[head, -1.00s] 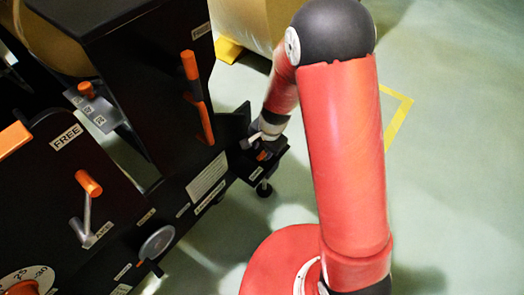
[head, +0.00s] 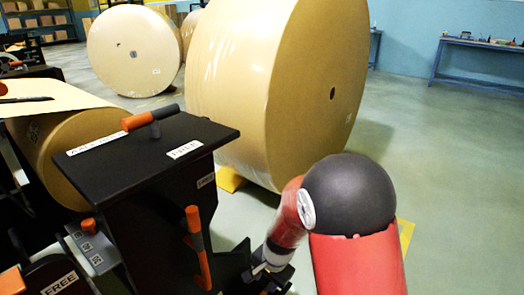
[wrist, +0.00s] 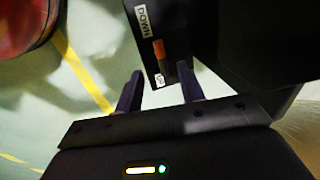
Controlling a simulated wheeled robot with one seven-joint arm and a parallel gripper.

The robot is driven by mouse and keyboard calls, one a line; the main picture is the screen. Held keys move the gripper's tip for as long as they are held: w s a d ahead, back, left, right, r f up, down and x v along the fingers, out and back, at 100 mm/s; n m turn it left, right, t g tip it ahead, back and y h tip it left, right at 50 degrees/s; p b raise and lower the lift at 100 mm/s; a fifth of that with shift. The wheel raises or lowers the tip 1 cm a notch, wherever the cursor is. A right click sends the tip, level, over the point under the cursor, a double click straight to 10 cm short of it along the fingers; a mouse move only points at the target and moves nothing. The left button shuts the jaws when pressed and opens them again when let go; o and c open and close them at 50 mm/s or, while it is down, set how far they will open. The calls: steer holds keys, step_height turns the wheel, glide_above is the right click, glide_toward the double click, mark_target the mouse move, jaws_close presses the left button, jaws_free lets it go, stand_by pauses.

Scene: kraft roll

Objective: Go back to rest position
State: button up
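My gripper (wrist: 158,95) shows in the wrist view with its two dark fingers spread apart and nothing between them. Just beyond the fingertips is a black machine part (wrist: 190,40) with a "DOWN" label and a small orange piece. I cannot tell whether the fingers touch it. In the head view my red arm with its black joint cap stands at the lower right, and its wrist end is low beside the black machine (head: 150,170). The fingers are hard to make out there.
A large kraft roll (head: 225,90) stands behind the machine on a yellow chock (head: 229,178). Another roll (head: 135,50) is farther back. A smaller roll (head: 85,145) sits in the machine, with orange-tipped levers (head: 196,245) nearby. Open floor (head: 450,180) lies right, before a blue table (head: 480,62).

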steer(key=s+d+r+n+t, duration=0.1)
steer(key=s+d+r+n, duration=0.2)
steer(key=r, duration=0.8)
steer(key=s+d+r+n+t+h, duration=0.1)
steer(key=s+d+r+n, duration=0.1)
steer(key=s+d+r, duration=0.3)
steer(key=s+d+r+n+t, duration=0.2)
steer(key=s+d+r, duration=0.3)
steer(key=s+r, duration=0.5)
steer(key=shift+s+d+h+p, duration=0.35)
steer(key=shift+s+d+h, duration=0.05)
steer(key=shift+s, duration=0.3)
steer(key=shift+r, duration=0.1)
